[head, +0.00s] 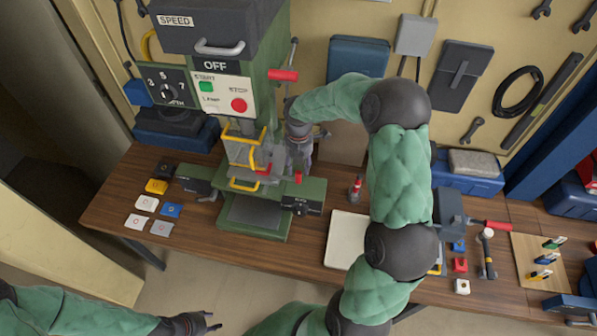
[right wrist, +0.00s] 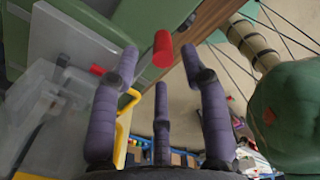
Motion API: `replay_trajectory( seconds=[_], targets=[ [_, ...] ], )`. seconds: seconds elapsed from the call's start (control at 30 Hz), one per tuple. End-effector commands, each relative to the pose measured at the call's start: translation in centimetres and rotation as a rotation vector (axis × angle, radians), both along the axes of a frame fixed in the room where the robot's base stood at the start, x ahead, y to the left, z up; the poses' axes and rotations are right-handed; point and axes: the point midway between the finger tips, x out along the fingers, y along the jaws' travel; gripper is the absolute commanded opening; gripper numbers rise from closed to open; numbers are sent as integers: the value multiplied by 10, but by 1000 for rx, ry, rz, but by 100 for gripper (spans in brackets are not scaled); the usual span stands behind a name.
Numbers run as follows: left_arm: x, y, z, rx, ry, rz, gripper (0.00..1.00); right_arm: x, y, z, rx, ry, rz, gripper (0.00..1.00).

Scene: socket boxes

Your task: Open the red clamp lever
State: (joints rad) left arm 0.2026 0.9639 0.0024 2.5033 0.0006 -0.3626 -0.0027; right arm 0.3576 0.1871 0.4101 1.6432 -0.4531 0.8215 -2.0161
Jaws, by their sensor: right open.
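My right gripper (head: 300,160) reaches down beside the green press and its clamp, close to a small red handle (head: 298,177). In the right wrist view my right gripper (right wrist: 161,68) is open, with its purple-grey fingers spread. A red cylindrical handle (right wrist: 162,48), likely the clamp lever, shows just beyond and between the fingertips. No finger is visibly closed on it. Another red part (head: 265,170) sits at the clamp, partly hidden. My left gripper (head: 200,323) is at the bottom left, away from the bench; its finger opening is unclear.
The press (head: 260,210) has yellow guards (head: 242,185) close to my right gripper. A red-handled feed lever (head: 283,75) sticks out above it. A white tray (head: 342,240), a red screwdriver-like tool (head: 355,186) and several coloured boxes are on the wooden bench (head: 112,205).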

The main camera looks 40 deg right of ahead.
Motion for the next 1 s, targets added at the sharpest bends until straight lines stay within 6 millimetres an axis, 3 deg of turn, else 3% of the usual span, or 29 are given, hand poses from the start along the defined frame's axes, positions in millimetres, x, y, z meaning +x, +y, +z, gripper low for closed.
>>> replay_trajectory(
  seconds=[0.27,1.0],
  targets=[
    [0,0,0,0,0,0,40,0,-1,25,0,0,0,46],
    [0,0,0,0,0,0,40,0,-1,25,0,1,0,46]
  ],
)
